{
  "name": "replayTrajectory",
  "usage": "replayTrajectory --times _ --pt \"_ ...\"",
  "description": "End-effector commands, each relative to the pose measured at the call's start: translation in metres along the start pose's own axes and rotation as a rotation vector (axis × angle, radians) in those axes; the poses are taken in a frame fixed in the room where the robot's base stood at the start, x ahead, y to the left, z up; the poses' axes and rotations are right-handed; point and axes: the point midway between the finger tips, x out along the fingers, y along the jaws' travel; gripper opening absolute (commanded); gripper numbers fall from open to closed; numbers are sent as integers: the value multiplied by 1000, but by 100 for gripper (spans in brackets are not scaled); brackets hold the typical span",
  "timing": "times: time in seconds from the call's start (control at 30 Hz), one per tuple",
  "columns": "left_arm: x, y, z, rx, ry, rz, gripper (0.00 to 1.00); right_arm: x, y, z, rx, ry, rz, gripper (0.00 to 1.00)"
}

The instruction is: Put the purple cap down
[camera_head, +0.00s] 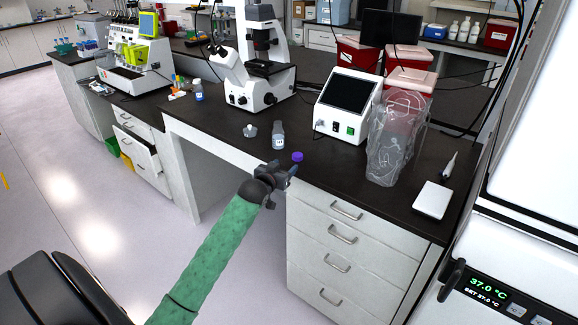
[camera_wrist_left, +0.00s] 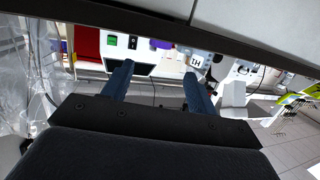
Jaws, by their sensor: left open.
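The purple cap (camera_head: 297,156) is in the head view, at the front part of the dark counter, just beyond my left fingertips. My left gripper (camera_head: 285,173) is at the counter's front edge. In the left wrist view its two blue fingers (camera_wrist_left: 158,70) are spread apart with nothing seen between them. My right gripper is not in view.
A clear bottle (camera_head: 278,136) and a small clear object (camera_head: 250,130) stand left of the cap. A white device (camera_head: 346,105), a clear bag (camera_head: 395,140) and a microscope (camera_head: 255,70) stand behind. Bare counter (camera_head: 335,165) lies right of the cap.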

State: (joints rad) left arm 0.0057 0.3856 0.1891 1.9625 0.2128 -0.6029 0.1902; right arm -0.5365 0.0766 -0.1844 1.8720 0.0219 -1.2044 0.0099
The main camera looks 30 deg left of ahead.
Motion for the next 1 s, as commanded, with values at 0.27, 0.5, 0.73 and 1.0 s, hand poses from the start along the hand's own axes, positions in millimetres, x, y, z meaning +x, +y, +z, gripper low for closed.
replayTrajectory --times 0.27,0.5,0.73,1.0 --pt "-18 0 0 0 1 1 58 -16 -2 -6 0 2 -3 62" --pt "-27 22 58 11 -109 12 58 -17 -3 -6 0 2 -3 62" --pt "-81 85 217 54 -427 54 58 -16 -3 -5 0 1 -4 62" --pt "-200 168 387 117 -814 133 58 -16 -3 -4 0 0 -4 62"
